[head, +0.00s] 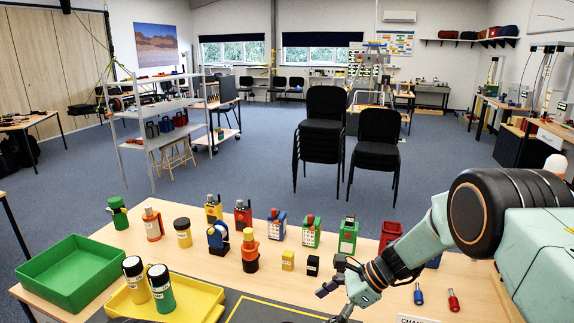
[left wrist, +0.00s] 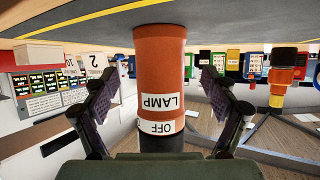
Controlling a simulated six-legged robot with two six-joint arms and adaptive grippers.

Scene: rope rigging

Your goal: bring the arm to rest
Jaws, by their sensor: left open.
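My left gripper (left wrist: 160,105) shows in the left wrist view, which is upside down. Its two dark fingers are spread, one on each side of an orange cylinder (left wrist: 162,70) with a black end and labels reading LAMP and OFF. Gaps show between the fingers and the cylinder, so it is not gripped. My left gripper does not show in the head view. There, an arm comes in from the right, and my right gripper (head: 340,288) hangs over the near right part of the table (head: 300,283). I cannot tell whether its fingers are apart.
A green tray (head: 72,275) and a yellow tray (head: 190,302) lie at the left. Several coloured blocks and devices stand along the far edge. Blue (head: 418,294) and red (head: 453,300) small tools lie right of my right gripper.

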